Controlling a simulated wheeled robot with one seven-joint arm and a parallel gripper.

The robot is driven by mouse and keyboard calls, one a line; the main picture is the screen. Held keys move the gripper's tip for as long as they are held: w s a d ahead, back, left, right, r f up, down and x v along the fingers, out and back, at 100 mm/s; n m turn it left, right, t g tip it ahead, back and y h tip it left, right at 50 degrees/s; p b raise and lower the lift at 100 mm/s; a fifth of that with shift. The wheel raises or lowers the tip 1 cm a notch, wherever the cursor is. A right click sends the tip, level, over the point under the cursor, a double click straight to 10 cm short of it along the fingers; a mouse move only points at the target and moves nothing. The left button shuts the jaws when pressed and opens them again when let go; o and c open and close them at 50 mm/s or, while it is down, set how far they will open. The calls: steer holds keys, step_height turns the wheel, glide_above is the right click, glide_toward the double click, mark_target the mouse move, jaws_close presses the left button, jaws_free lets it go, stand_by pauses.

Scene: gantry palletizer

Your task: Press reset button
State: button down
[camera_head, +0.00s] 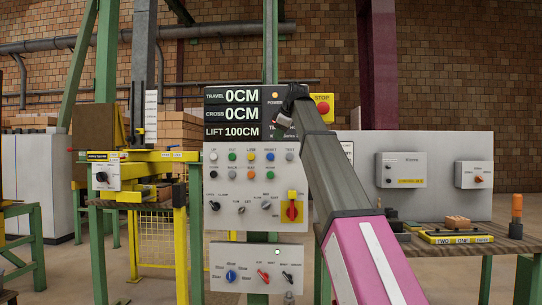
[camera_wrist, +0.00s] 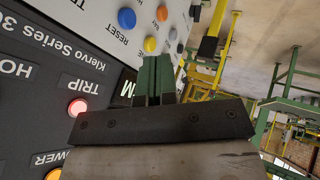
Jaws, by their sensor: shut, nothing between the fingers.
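The reset button (camera_head: 270,157) is a round blue button in the upper row of the light grey control panel, under a RESET label. In the wrist view the blue button (camera_wrist: 127,18) shows at the top, left of and beyond my fingertips, with the RESET label beside it. My gripper (camera_head: 283,121) is in front of the black display part of the panel, above the button row. Its green fingers (camera_wrist: 154,60) are together and hold nothing. They show apart from the blue button in the picture; their exact distance to the panel cannot be told.
A red TRIP lamp (camera_wrist: 77,108) glows on the black part. A yellow STOP box (camera_head: 322,107) and a red-yellow switch (camera_head: 292,208) are near. A workbench (camera_head: 440,245) stands right.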

mark_target(271, 155)
steer(key=x, duration=0.3)
steer(key=w+x, duration=0.1)
steer(key=x, duration=0.3)
steer(key=w+r+x, duration=0.1)
steer(key=x, duration=0.3)
steer(key=shift+w+d, duration=0.2)
steer(key=shift+d, duration=0.05)
steer(key=shift+w, duration=0.6)
steer(key=shift+w+d+r, duration=0.1)
steer(key=shift+w, duration=0.85)
